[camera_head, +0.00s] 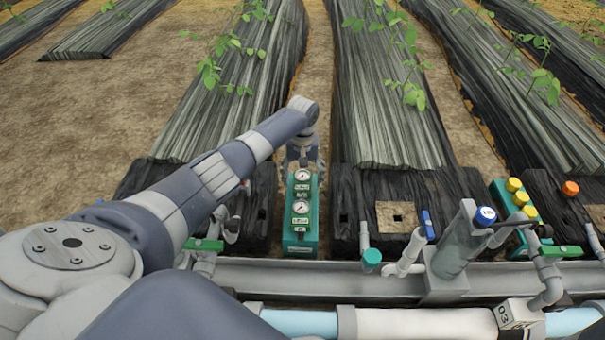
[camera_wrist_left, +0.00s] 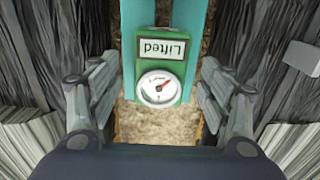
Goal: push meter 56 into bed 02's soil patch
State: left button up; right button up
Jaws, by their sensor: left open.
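A teal rack (camera_head: 300,246) stands between two black-covered beds and carries two green meters with round white dials. The far meter (camera_head: 302,176) is under my left gripper (camera_head: 302,158); the near meter (camera_head: 300,208) is closer to me. In the left wrist view, a green meter (camera_wrist_left: 160,88) has a red-needled dial and a label reading "Lifted", upside down. My left gripper's open fingers (camera_wrist_left: 158,85) are on either side of it, with visible gaps. I cannot read the number 56 anywhere. My right gripper is not in view.
A grey channel (camera_head: 330,280) and pipes run across the front. A clear filter with a blue cap (camera_head: 486,215), a blue-handled valve (camera_head: 427,224) and a teal-capped pipe (camera_head: 372,258) stand near the patch. Yellow-capped bottles (camera_head: 514,184) are farther right. Leafy plants stand behind.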

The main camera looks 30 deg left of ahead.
pick_arm(q)
jog(key=shift+f+b, duration=0.85)
jog(key=shift+f, duration=0.6)
jog(key=shift+c, duration=0.6)
